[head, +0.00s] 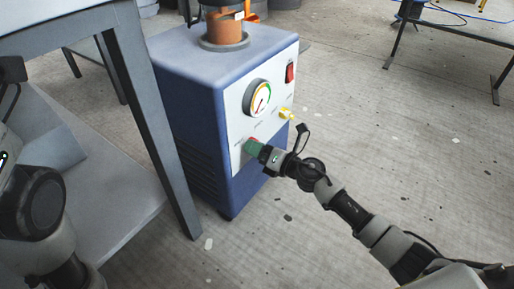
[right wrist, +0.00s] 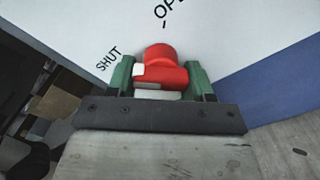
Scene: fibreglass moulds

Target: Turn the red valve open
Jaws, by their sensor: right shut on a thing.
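The red valve (right wrist: 165,62) is on the white front panel (right wrist: 60,30) in the right wrist view. Its red bar lies between the two green fingers of my right gripper (right wrist: 160,80), which is shut on it. The word SHUT is printed left of the valve, and OPEN, partly cut off, is above it. In the head view my right gripper (head: 258,148) reaches the lower left of the panel of the blue machine (head: 185,110) and hides most of the valve. Of my left arm only links show at the left edge; its gripper is out of view.
A grey metal table (head: 150,120) stands close to the machine's left. The floor to the right is mostly clear.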

